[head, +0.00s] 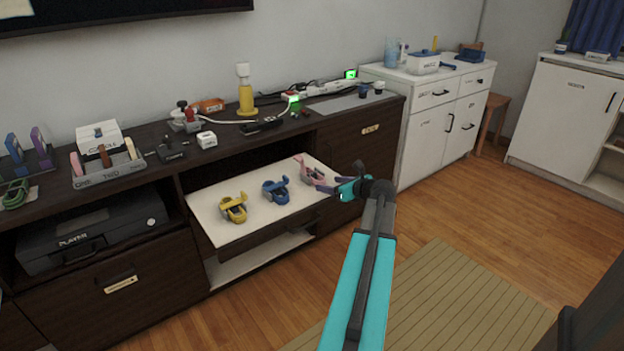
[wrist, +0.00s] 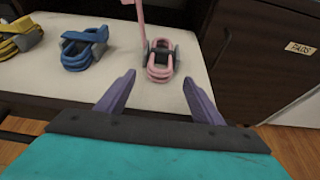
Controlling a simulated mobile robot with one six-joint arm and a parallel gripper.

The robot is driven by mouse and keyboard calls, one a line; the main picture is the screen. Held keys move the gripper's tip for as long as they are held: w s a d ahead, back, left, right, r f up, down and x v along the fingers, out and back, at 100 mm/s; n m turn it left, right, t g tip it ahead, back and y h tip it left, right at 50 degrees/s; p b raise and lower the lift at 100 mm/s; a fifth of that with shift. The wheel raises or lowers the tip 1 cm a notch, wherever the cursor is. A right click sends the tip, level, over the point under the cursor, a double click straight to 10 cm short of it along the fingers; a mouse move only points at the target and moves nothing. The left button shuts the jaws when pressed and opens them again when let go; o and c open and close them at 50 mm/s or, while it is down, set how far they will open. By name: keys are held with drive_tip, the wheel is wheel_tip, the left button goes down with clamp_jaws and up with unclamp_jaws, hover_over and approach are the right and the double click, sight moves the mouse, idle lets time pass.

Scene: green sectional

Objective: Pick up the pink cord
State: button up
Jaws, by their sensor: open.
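The pink cord (head: 312,174) is a coiled bundle with a dark band, lying on the white pull-out shelf (head: 228,225) of the dark cabinet. It also shows in the wrist view (wrist: 160,66), with a pink strand running up from it. My gripper (head: 338,186) is at the right end of the shelf, close to the pink cord. In the wrist view my gripper (wrist: 158,92) is open, and the pink cord lies just ahead of the fingertips, roughly centred between them. Nothing is between the fingers.
A blue cord (head: 276,190) and a yellow cord (head: 233,208) lie left of the pink one on the shelf. The dark cabinet top (head: 230,150) above holds a yellow bottle (head: 245,97), a power strip and small items.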

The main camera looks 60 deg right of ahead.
sight(323, 182)
drive_tip(key=shift+b+x, duration=0.75)
drive_tip(key=shift+x, duration=1.6)
drive_tip(key=shift+r, duration=0.1)
drive_tip(key=c, duration=1.2)
drive_tip(key=shift+o, duration=0.2)
drive_tip(key=shift+r, duration=0.1)
wheel_tip(323, 182, up, 10)
drive_tip(key=p, duration=0.3)
